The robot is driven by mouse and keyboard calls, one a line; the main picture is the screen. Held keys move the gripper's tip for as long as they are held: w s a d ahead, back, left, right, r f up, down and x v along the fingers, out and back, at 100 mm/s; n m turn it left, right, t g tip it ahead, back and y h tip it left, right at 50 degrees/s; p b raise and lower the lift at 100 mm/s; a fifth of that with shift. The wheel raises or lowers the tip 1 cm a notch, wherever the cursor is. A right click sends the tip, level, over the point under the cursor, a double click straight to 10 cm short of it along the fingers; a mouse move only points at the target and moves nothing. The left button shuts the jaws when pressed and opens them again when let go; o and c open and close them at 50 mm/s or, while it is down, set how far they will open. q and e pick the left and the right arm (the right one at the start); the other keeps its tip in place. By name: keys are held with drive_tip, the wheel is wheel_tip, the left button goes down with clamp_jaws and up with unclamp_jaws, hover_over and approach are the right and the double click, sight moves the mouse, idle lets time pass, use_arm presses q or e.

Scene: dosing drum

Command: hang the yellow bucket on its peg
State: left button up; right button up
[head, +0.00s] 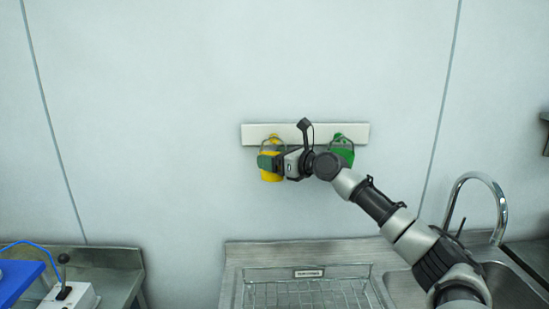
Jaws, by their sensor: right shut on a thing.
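The yellow bucket (270,176) is at the white peg rail (306,129) on the wall, at the rail's left part. A yellow peg (274,137) shows just above the bucket, with the wire handle close to it. I cannot tell whether the handle rests on the peg. My right gripper (270,162) reaches in from the lower right and is shut on the yellow bucket, hiding part of it. The left gripper is not in view.
A green bucket (343,153) hangs at the rail's right part, close behind my right wrist. Below are a steel counter with a wire basket (308,292) and a sink with a curved tap (484,180). At lower left are a white box (72,296) and a blue object (18,280).

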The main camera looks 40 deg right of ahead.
idle(0.3)
drive_tip(key=o, duration=0.9)
drive_tip(key=shift+c, duration=0.2)
drive_tip(key=shift+s+d+f+b, duration=0.15)
drive_tip(key=shift+s+d+b, duration=0.05)
drive_tip(key=shift+s+b, duration=0.2)
drive_tip(key=b+v, duration=0.6)
drive_tip(key=v, duration=0.4)
drive_tip(key=shift+b, duration=0.3)
drive_tip(key=shift+a, duration=0.1)
